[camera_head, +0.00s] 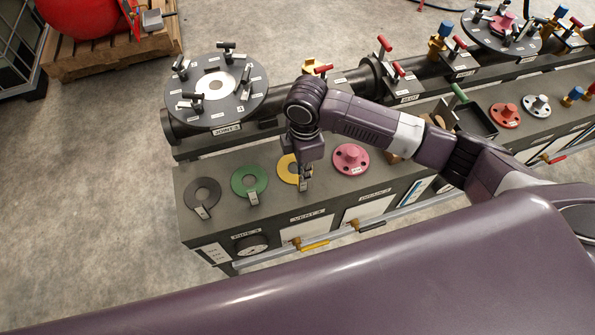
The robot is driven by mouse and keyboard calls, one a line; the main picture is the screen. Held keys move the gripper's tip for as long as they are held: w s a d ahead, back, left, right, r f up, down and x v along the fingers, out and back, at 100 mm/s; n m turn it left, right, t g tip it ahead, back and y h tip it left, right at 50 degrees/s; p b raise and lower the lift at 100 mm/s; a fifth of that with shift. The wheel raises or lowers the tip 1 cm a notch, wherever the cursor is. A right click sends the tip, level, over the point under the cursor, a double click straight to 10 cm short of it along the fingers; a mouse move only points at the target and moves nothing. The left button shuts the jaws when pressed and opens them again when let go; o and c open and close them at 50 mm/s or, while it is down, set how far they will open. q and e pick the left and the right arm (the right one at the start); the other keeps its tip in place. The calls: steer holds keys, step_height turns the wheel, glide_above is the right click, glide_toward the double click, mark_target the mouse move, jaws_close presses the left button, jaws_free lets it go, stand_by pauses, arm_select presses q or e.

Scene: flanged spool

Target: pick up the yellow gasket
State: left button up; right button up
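The yellow gasket (286,166) is a flat ring lying on the dark bench top, between a green gasket (250,180) and a pink flanged piece (350,159). My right gripper (306,178) points down at the gasket's right front side, where its fingers cover part of the ring and the tab area. Whether the fingers are closed on it is too small to tell. The gasket looks flat on the bench. My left gripper is out of view.
A dark gasket (203,194) lies left of the green one. Behind stands a round flange labelled joint (240,108) with upright clamps on a pipe. A black tray (470,118) and red flange (505,115) are right. Valve handles line the bench front.

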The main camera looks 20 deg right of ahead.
mark_target(303, 190)
step_height(303, 190, down, 8)
steer(key=shift+s+r+p, duration=0.1)
steer(key=shift+p, duration=0.45)
jaws_close()
steer(key=shift+r, duration=0.1)
